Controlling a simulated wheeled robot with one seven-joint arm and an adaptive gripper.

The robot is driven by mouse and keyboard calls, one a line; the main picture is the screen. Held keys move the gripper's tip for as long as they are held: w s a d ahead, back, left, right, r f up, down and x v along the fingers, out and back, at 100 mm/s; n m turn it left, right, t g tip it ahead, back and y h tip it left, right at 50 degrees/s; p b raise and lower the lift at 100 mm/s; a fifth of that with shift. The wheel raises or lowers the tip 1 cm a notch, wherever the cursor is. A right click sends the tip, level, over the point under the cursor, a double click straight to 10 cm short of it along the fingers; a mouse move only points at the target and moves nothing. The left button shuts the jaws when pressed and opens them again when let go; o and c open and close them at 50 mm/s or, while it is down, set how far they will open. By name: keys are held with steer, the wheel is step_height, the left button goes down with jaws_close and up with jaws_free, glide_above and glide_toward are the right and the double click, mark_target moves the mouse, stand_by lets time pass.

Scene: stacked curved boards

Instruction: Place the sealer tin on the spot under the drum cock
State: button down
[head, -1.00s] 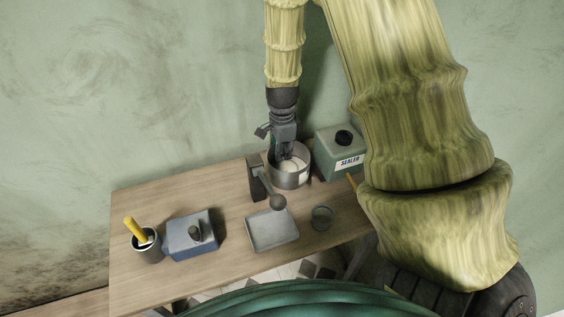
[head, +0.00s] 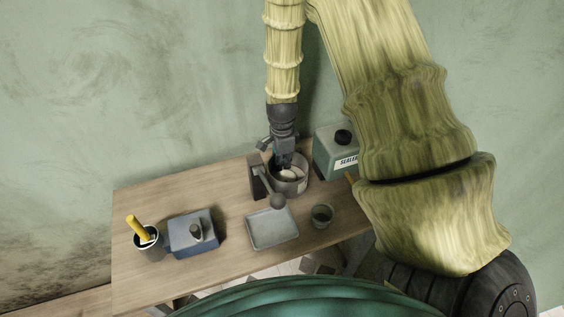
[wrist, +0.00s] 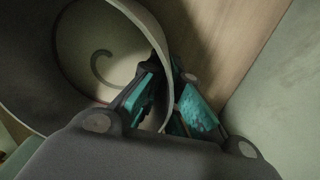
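A green box-shaped tin (head: 331,152) with a black cap and a "SEALER" label stands at the table's back right, partly behind my arm. Left of it stands an open round grey pot (head: 302,186) with something pale inside. My gripper (head: 284,167) points down at this pot's rim. In the wrist view, the pot (wrist: 100,55) fills the upper left, and its rim passes between the two teal-padded fingers (wrist: 168,95). One finger is inside, the other outside. Whether they press on the wall cannot be told. I cannot pick out the drum cock or the spot with certainty.
A dark lever with a ball end (head: 277,200) stands just in front of the pot. A shallow grey tray (head: 271,229), a small cup (head: 321,216), a blue box with a knob (head: 193,235) and a dark cup with a yellow handle (head: 147,243) also stand on the wooden table (head: 150,202).

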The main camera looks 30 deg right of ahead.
steer(key=shift+f, duration=0.1)
steer(key=c, duration=1.7)
jaws_free()
steer(key=shift+o, duration=0.3)
